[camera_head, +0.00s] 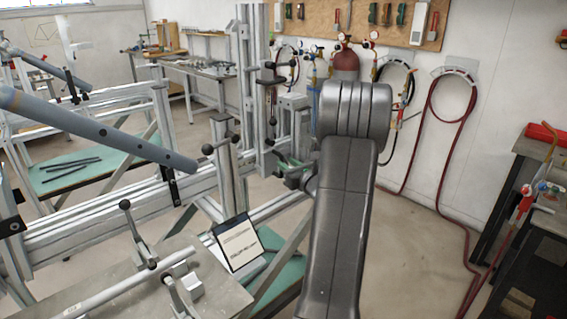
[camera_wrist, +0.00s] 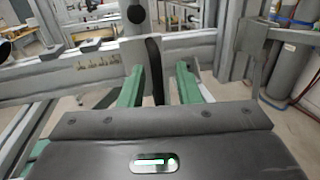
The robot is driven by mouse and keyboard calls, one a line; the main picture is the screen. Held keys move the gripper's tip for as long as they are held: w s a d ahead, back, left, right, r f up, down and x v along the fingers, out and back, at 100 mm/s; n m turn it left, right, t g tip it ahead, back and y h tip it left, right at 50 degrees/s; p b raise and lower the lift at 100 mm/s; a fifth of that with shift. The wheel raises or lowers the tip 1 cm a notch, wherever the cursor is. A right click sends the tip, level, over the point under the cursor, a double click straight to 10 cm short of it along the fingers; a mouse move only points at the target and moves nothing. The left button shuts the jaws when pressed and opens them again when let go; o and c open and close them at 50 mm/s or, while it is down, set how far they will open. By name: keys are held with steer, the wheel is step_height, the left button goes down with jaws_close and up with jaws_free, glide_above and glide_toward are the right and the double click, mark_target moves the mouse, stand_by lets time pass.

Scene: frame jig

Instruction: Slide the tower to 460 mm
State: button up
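A short upright aluminium post (camera_head: 228,170) stands on the jig's horizontal beam (camera_head: 90,225), with black ball-ended handles near its top. A taller aluminium post (camera_head: 250,85) with clamps rises just right of it. I cannot tell for certain which post is the tower. My gripper (camera_head: 285,168) is beside the beam, right of the short post, partly hidden by my arm. In the wrist view its green fingers (camera_wrist: 158,82) are apart. A dark upright lever (camera_wrist: 155,70) shows between them in the picture, in front of a pale plate (camera_wrist: 137,55). Contact with it is not clear.
A grey tube (camera_head: 100,130) slants across the left above the beam. A printed card (camera_head: 238,242) stands near the front table (camera_head: 215,295), which carries a tube and clamps. Hoses (camera_head: 460,120) hang on the wall.

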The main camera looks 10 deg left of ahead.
mark_target(282, 158)
steer(key=b+v, duration=0.1)
steer(key=v, duration=0.9)
steer(key=p+x, duration=0.2)
steer(key=x, duration=1.2)
steer(key=shift+s+a, duration=0.35)
steer(key=shift+s, duration=0.15)
